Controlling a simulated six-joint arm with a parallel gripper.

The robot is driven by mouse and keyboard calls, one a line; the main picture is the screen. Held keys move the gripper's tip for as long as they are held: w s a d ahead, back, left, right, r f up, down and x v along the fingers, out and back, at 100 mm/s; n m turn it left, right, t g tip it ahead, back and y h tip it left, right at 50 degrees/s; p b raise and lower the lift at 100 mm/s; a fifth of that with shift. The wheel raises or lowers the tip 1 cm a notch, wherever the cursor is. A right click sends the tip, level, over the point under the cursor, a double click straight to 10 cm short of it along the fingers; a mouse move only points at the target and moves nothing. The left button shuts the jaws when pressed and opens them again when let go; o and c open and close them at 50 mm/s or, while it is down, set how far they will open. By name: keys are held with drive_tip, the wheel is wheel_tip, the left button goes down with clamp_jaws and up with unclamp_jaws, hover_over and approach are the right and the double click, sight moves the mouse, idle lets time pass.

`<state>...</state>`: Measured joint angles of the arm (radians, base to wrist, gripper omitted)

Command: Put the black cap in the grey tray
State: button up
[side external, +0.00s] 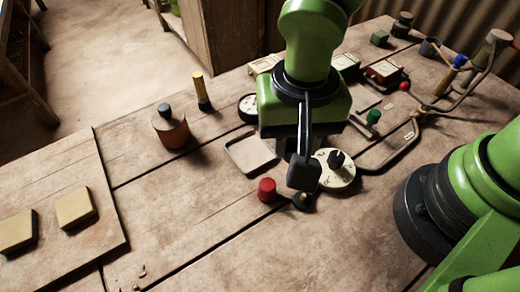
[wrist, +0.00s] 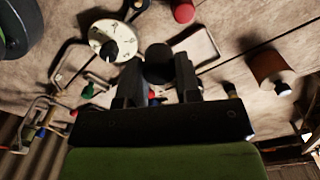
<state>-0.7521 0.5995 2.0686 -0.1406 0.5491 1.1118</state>
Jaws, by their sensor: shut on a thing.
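The black cap (wrist: 158,62) is a dark round piece between my two fingers in the wrist view. My gripper (wrist: 158,80) is shut on it. In the side view my gripper (side external: 303,172) points down, and its dark finger hides the cap or blends with it. The grey tray (side external: 250,152) is a shallow, empty square with a thin rim, lying on the table to the left of my gripper. It also shows in the wrist view (wrist: 197,46), just beyond and right of the held cap.
A red cap (side external: 267,190) and a small dark knob (side external: 303,202) stand near the tray's front. A white dial (side external: 338,170) lies right of my gripper. A brown bottle (side external: 170,128) and a yellow-topped post (side external: 201,92) stand left. Bent pipes (side external: 395,155) lie right.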

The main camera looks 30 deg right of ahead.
sight(256, 157)
drive_tip(key=w+m, duration=0.3)
drive_tip(key=w, duration=0.5)
drive_tip(key=f, duration=1)
drive_tip(key=shift+w+a+f, duration=0.15)
drive_tip(key=shift+w+a, duration=0.05)
drive_tip(key=shift+a, duration=0.2)
drive_tip(key=o, duration=0.9)
drive_tip(key=shift+f, duration=0.1)
